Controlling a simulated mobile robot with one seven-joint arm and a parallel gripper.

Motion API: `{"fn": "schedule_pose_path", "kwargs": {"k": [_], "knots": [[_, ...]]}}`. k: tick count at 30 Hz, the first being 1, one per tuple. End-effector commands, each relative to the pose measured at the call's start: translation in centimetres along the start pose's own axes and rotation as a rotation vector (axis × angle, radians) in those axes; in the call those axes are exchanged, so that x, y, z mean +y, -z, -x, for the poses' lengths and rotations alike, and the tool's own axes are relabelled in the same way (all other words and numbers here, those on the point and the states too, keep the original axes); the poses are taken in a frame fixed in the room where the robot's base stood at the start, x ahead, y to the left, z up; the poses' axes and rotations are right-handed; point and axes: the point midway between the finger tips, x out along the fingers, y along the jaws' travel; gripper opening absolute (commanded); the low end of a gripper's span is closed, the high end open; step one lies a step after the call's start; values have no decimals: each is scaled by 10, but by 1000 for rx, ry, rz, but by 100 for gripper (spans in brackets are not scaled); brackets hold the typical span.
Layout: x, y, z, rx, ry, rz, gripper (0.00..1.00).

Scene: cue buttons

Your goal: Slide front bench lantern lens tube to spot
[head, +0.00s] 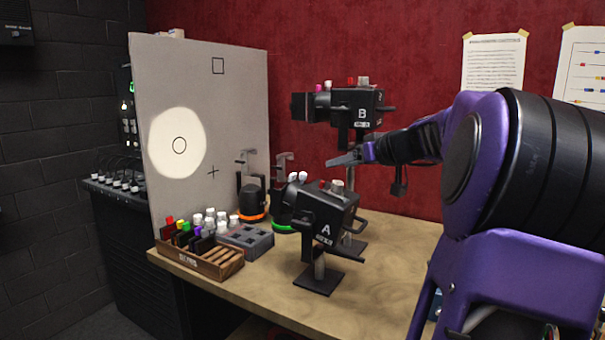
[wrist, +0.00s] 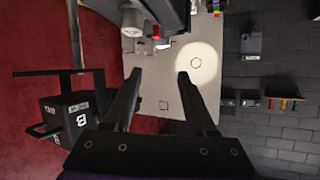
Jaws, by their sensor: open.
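Lantern A (head: 325,215) stands on a black stand at the front of the bench, its dark lens tube (head: 289,210) facing left toward the pale screen. Lantern B (head: 360,105) stands higher behind it; it also shows at the left of the wrist view (wrist: 72,118). A bright round spot (head: 160,148) lies on the screen around a small drawn circle; it also shows in the wrist view (wrist: 210,65). My gripper (head: 330,162) is open and empty, above and behind lantern A and below lantern B. In the wrist view its fingers (wrist: 158,77) are apart with nothing between them.
The screen (head: 230,100) also bears a drawn square and a cross. A wooden tray (head: 195,262) of coloured pieces and a grey block (head: 247,240) stand left of lantern A. Two dark posts with orange and green rings stand behind. The bench front right is clear.

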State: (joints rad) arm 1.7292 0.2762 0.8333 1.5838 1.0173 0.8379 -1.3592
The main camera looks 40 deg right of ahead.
Motion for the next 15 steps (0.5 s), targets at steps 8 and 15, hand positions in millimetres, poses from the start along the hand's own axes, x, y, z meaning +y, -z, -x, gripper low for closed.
{"fn": "schedule_pose_path", "kwargs": {"k": [8, 15], "knots": [[-2, 2, -61, -1, 7, 0, 57], [-3, 2, -113, -3, 7, -1, 57]]}}
